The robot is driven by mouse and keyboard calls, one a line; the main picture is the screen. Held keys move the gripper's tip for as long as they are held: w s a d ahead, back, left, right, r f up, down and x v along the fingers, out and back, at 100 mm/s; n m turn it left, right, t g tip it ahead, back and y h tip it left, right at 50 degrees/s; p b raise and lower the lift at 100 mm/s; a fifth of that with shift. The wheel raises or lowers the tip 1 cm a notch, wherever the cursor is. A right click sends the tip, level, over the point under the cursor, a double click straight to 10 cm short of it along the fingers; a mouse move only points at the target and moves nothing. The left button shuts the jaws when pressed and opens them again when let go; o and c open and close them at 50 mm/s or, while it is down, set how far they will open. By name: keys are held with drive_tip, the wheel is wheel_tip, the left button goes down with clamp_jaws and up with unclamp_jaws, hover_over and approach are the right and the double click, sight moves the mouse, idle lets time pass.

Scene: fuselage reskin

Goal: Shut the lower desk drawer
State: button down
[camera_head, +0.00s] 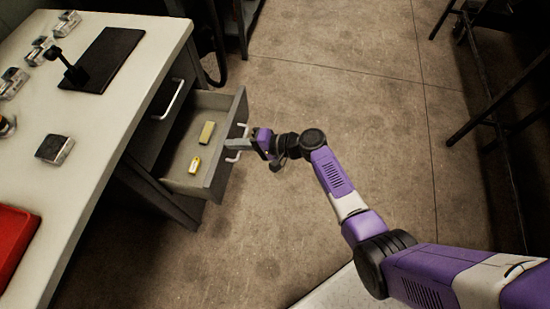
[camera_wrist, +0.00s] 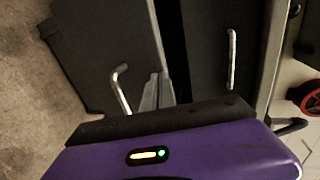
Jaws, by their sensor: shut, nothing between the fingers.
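The lower desk drawer (camera_head: 180,160) is pulled out from the desk in the head view. Its dark front panel (camera_head: 232,165) has a pale bar handle (camera_head: 236,156). The same handle (camera_wrist: 121,86) shows left of the fingers in the wrist view. My gripper (camera_head: 232,144) is shut and empty, with its fingertips at the drawer front beside the handle. In the wrist view the fingertips (camera_wrist: 157,90) point at the front panel; I cannot tell whether they touch it.
The upper drawer is shut, with its own bar handle (camera_head: 168,99). The desk top (camera_head: 95,120) holds a black mat (camera_head: 108,55), small metal parts and a red tray (camera_head: 14,240). Dark racking (camera_head: 485,100) stands at the right. The concrete floor (camera_head: 330,90) between is clear.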

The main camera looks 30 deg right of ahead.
drive_tip(key=w+a+b, duration=0.8)
drive_tip(key=w+a, duration=0.5)
drive_tip(key=shift+a+r, duration=0.1)
drive_tip(key=shift+r, duration=0.1)
